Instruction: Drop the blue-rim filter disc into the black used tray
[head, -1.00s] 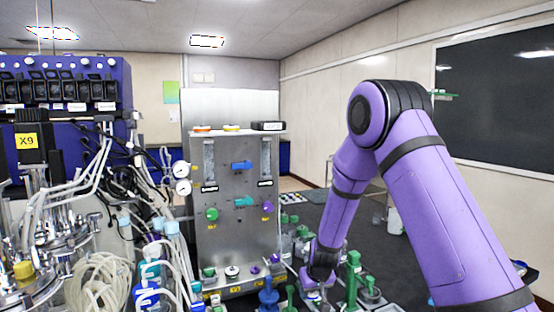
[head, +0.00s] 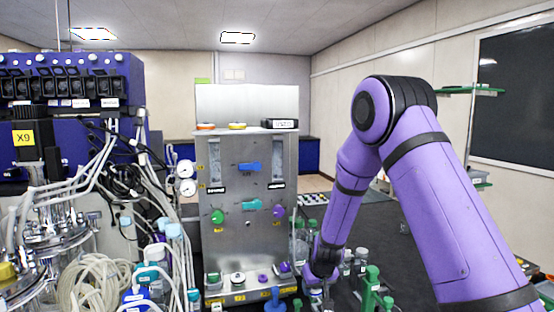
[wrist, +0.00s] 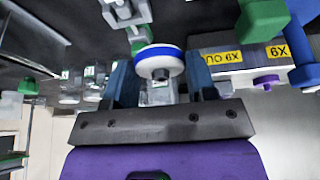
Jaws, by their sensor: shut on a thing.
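The blue-rim filter disc (wrist: 159,62) is white with a blue band and sits between the two fingers of my gripper (wrist: 160,80) in the wrist view. My gripper is shut on it. In the head view my gripper (head: 316,288) hangs low, right of the steel panel's base, and the disc cannot be made out there. A black tray with a white label (head: 280,124) lies on top of the steel panel, at its right end; its lettering is too small to read surely. My gripper is well below and to the right of it.
The steel panel (head: 230,165) carries coloured knobs and valves. Orange (head: 206,126) and yellow (head: 237,126) discs lie on its top. Green-capped bottles and fittings (head: 371,285) crowd round my gripper. Tubing and vessels (head: 95,275) fill the left. Dark floor is open behind the arm.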

